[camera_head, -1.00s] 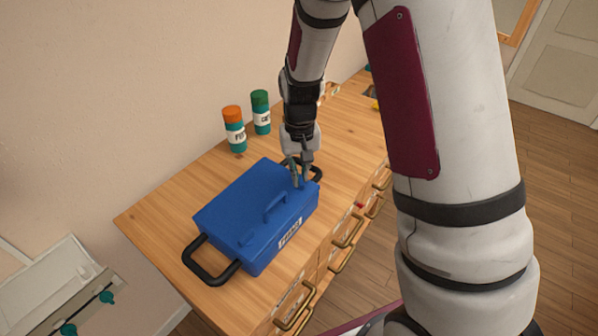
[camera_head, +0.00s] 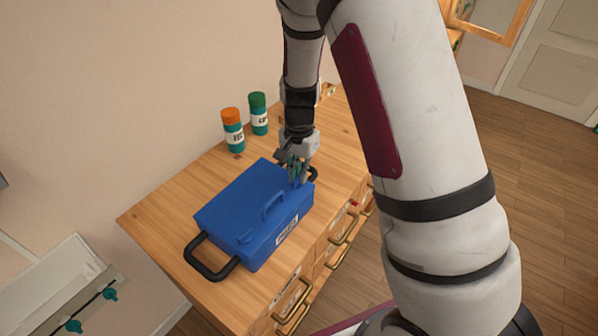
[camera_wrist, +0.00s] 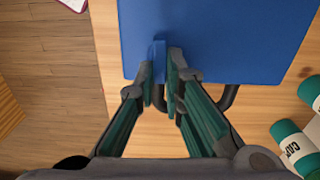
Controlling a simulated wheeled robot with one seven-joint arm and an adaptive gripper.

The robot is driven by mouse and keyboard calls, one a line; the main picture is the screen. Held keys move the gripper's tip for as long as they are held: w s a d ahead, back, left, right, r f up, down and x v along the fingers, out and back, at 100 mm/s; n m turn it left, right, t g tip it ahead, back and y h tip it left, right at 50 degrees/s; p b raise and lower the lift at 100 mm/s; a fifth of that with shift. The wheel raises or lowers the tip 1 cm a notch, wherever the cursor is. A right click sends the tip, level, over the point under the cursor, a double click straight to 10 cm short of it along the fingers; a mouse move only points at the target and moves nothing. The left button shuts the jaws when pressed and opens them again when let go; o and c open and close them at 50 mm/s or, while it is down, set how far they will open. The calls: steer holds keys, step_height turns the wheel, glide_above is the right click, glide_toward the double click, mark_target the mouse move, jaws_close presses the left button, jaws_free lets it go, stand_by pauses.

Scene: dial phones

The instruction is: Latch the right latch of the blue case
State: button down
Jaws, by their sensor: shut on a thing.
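The blue case (camera_head: 240,203) lies closed on the wooden cabinet top, with a blue handle (camera_head: 271,206) on its lid and a black side handle (camera_head: 212,262) at its left. My gripper (camera_head: 297,178) is at the case's right end. In the wrist view, my gripper (camera_wrist: 165,72) has its teal fingers shut on the small blue right latch (camera_wrist: 158,60) at the edge of the case (camera_wrist: 225,40). In the head view the fingers hide that latch. The black handle at this end (camera_wrist: 228,98) shows partly behind the fingers.
An orange-capped bottle (camera_head: 232,131) and a green-capped bottle (camera_head: 259,113) stand behind the case near the wall. The cabinet top (camera_head: 165,205) is clear left of the case. Brass drawer handles (camera_head: 341,229) stick out along the cabinet front.

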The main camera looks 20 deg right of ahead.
steer(key=shift+m, duration=0.3)
stand_by(0.4)
steer(key=c, duration=1.7)
jaws_free()
step_height(320, 180, up, 12)
steer(key=shift+r, duration=0.1)
